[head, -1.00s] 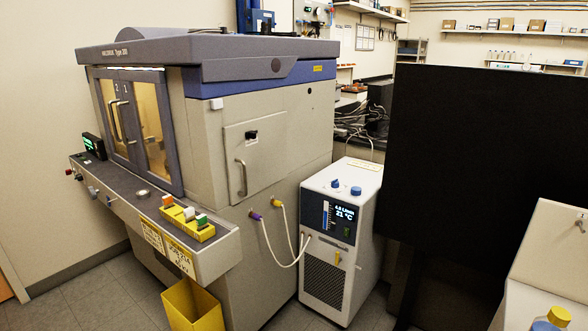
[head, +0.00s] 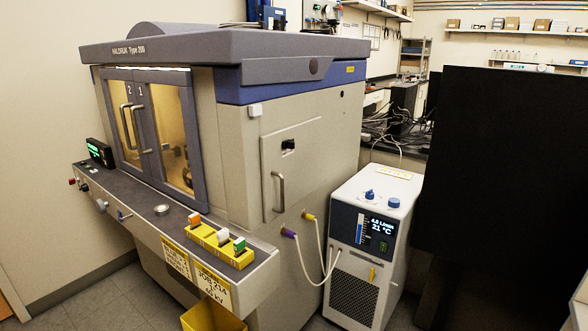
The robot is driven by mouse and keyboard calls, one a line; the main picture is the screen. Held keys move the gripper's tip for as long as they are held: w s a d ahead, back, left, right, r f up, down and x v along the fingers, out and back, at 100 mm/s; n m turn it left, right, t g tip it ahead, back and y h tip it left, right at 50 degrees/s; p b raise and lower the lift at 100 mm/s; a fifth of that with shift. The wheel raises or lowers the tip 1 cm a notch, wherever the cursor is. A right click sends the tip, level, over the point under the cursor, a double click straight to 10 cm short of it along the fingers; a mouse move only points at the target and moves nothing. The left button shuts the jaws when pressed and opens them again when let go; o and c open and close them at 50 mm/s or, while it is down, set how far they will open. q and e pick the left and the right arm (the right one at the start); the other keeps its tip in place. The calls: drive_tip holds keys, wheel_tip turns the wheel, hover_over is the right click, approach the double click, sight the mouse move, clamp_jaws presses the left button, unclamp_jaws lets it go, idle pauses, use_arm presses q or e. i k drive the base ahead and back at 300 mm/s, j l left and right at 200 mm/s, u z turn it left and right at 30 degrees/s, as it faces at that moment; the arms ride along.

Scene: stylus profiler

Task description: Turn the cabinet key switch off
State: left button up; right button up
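The grey and blue cabinet (head: 235,150) labelled Type 200 stands left of centre with its two glazed doors shut. A control ledge (head: 130,190) runs along its front. On the ledge's front face are a red button (head: 72,181), a small dark control (head: 84,188), a pale round knob (head: 102,206) and a small key-like part with a bluish tip (head: 123,216). The last may be the key switch; it is too small to tell its position. Neither of my grippers is in view.
A yellow holder (head: 225,255) with coloured blocks sits at the ledge's right end, above a yellow bin (head: 212,316). A white chiller (head: 370,245) with hoses stands right of the cabinet. A large black panel (head: 500,180) fills the right. Floor shows at lower left.

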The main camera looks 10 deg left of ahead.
sight(72, 181)
drive_tip(key=i+j, duration=0.2)
drive_tip(key=j, duration=0.45)
drive_tip(key=i+j, duration=0.15)
drive_tip(key=j, duration=0.5)
drive_tip(key=i+j, duration=0.2)
drive_tip(key=j, duration=0.5)
drive_tip(key=i+j, duration=0.2)
drive_tip(key=j, duration=0.45)
drive_tip(key=i+j, duration=0.2)
drive_tip(key=j, duration=0.45)
drive_tip(key=i+j, duration=0.15)
drive_tip(key=j, duration=0.5)
drive_tip(key=i+j, duration=0.2)
drive_tip(key=j, duration=0.5)
drive_tip(key=i+j, duration=0.2)
drive_tip(key=j, duration=0.45)
